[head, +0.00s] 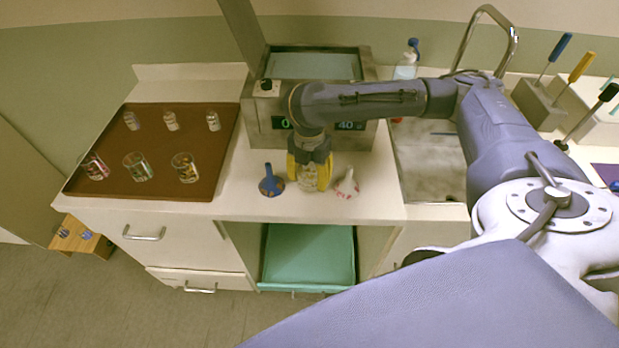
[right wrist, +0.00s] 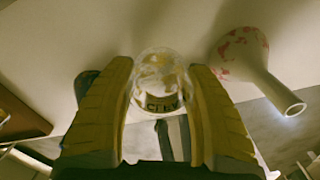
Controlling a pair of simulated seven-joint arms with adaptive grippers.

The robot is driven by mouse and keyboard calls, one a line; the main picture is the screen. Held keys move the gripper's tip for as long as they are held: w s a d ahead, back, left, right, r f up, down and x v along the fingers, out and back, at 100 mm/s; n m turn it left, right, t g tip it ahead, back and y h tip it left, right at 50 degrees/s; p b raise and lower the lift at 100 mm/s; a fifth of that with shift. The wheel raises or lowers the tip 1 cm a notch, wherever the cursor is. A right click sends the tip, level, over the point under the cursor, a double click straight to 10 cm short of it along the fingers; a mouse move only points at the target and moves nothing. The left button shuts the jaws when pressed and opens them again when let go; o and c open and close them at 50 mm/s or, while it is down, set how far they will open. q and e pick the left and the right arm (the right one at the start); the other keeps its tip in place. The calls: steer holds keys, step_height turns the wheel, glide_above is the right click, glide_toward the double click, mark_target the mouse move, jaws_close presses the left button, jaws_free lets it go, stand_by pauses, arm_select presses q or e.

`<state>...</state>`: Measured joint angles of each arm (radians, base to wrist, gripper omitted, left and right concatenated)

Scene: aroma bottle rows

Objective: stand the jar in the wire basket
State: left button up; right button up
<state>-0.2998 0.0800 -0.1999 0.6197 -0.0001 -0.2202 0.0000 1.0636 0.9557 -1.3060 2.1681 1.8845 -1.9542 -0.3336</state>
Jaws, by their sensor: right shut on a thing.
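The jar is a clear, round glass piece with gold-brown patches and dark lettering. It shows between the yellow fingers of my right gripper in the right wrist view (right wrist: 160,82), and partly in the head view (head: 308,180). My right gripper (head: 311,178) points down at the front of the white counter and is shut on the jar. Whether the jar's base touches the counter I cannot tell. I cannot make out a wire basket in either view. My left gripper is not in view.
A blue funnel-shaped flask (head: 271,182) stands close left of the gripper, a white-and-red flask (head: 346,185) close right. A brown tray (head: 152,188) at left holds several glasses and small jars. A metal appliance (head: 262,130) stands behind. A sink (head: 430,175) is at right.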

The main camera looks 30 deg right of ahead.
step_height(320, 180, up, 18)
steer(key=w+d+r+m, duration=0.1)
steer(key=w+r+m, duration=0.1)
steer(key=w, duration=0.4)
steer(key=w+d+r+m, duration=0.1)
steer(key=w+r+m, duration=0.1)
steer(key=w, duration=0.3)
steer(key=w+d+r+m, duration=0.1)
steer(key=w+r+m, duration=0.1)
steer(key=w, duration=0.4)
steer(key=shift+w+d+r+m, duration=0.15)
steer(key=shift+w+r+m, duration=0.2)
steer(key=shift+r, duration=0.2)
steer(key=w+d+r+m, duration=0.1)
steer(key=w+d+m, duration=0.35)
steer(key=d, duration=0.25)
steer(key=w+d+r+m, duration=0.1)
steer(key=w+d+m, duration=0.2)
steer(key=d+m, duration=0.35)
steer(key=f, duration=2)
steer(key=shift+w+d+f, duration=0.1)
steer(key=shift+d+f, duration=0.1)
steer(key=shift+d, duration=0.2)
steer(key=o, duration=1.2)
steer(key=shift+f, duration=0.15)
